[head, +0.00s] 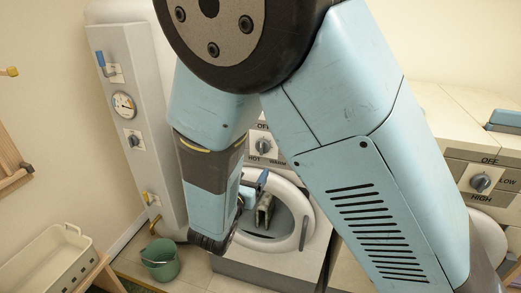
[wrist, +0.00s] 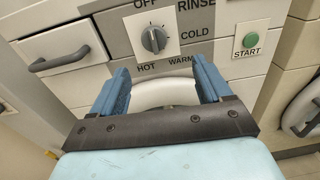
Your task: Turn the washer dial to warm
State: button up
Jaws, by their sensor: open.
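The washer dial (wrist: 154,39) is a grey knob on a white plate in the wrist view. OFF, RINSE, COLD, WARM and HOT are printed around it; I cannot tell surely where its mark points. In the head view the dial (head: 264,146) shows beside my arm, which hides some of its labels. My gripper (wrist: 162,82) is open and empty, its two blue fingers apart. The dial appears beyond the fingertips, a little above the gap between them, and is not touched. In the head view my gripper (head: 255,188) is in front of the washer's round door (head: 285,238).
A green START button (wrist: 249,41) is right of the dial, and a drawer handle (wrist: 60,60) is left. Another machine with an OFF/LOW/HIGH dial (head: 480,182) stands at right. A boiler (head: 140,110), green bucket (head: 161,260) and cream basket (head: 45,262) are at left.

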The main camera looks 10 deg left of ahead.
aim_at(261, 149)
jog(key=shift+n+y, duration=0.3)
jog(key=w, duration=1.3)
jog(key=shift+w+f, duration=0.2)
jog(key=c, duration=1)
